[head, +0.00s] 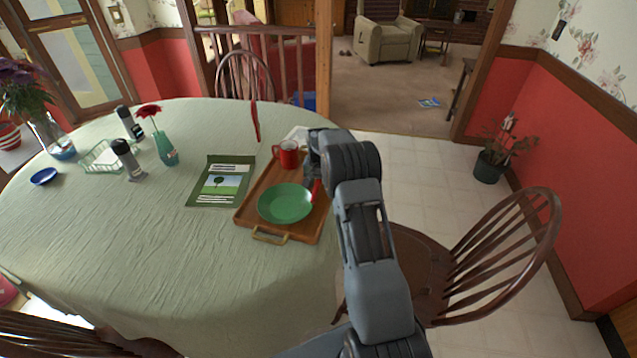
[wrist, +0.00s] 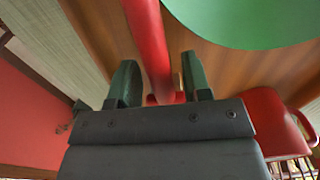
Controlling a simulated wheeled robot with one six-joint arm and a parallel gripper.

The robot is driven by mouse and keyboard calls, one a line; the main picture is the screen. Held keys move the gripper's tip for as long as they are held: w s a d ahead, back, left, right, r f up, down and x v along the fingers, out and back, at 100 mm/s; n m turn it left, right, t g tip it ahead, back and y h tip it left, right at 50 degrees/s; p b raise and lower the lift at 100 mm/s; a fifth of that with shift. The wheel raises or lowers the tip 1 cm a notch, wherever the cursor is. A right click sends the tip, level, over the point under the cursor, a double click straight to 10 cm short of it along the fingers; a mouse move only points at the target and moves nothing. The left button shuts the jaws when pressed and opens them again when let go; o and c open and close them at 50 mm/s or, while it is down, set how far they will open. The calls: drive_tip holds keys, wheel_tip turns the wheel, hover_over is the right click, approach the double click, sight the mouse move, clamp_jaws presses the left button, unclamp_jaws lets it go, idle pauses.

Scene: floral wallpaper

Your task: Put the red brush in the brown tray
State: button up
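The red brush shows in the wrist view as a long red handle (wrist: 150,45) running up between the two dark fingers of my gripper (wrist: 162,85). My arm hides the rest. I cannot tell whether the brush touches the tray.
On the tray are a green plate (head: 285,203), left of my gripper, and a red mug (head: 289,155) behind the plate. A green booklet (head: 221,182) lies left of the tray. The front of the tablecloth (head: 180,260) is clear.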

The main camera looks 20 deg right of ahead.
drive_tip(key=shift+o, duration=0.4)
wheel_tip(320, 180, up, 12)
drive_tip(key=f, duration=0.1)
drive_tip(key=s+a+r+n, duration=0.2)
drive_tip(key=s+a+r, duration=0.3)
drive_tip(key=s+r, duration=0.15)
drive_tip(key=s+a+n+t, duration=0.1)
drive_tip(key=s+a, duration=0.3)
drive_tip(key=s, duration=0.8)
drive_tip(key=s+a+n+t, duration=0.2)
drive_tip(key=s+a+n, duration=0.1)
drive_tip(key=s, duration=1)
drive_tip(key=shift+s+a+r+n, duration=0.25)
drive_tip(key=shift+a+n, duration=0.15)
drive_tip(key=shift+a, duration=0.3)
drive_tip(key=shift+t, duration=0.3)
wheel_tip(320, 180, up, 5)
drive_tip(key=p, duration=0.4)
